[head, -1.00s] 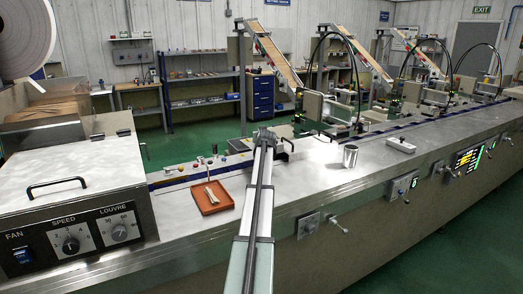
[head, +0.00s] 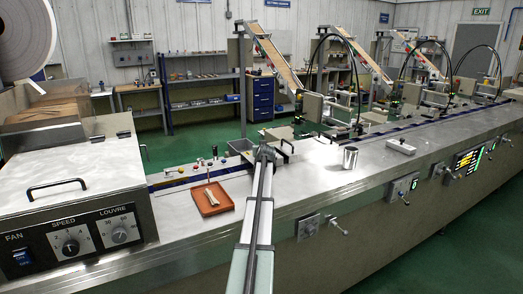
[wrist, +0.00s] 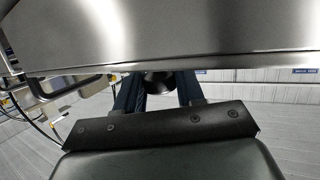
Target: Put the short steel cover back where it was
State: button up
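My gripper (head: 267,152) is low over the far side of the steel machine top, at the end of my extended arm. In the wrist view its two dark fingers (wrist: 158,92) stand apart, and their tips run up behind a broad steel sheet (wrist: 165,35) close to the camera. A dark rounded part shows between the fingers. I cannot tell whether the sheet is the short steel cover or whether the fingers grip it. In the head view a pale plate with a dark handle (head: 287,148) lies just right of the gripper; its identity is unclear.
An orange-brown tray (head: 225,203) with a pale item stands left of my arm. A grey bin (head: 240,145) is beside the gripper. A steel cup (head: 350,157) and a small white box (head: 400,146) stand to the right. Bare steel top lies between arm and cup.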

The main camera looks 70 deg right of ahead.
jog(key=o, duration=0.4)
jog(key=v, duration=1.2)
jog(key=shift+s, duration=0.1)
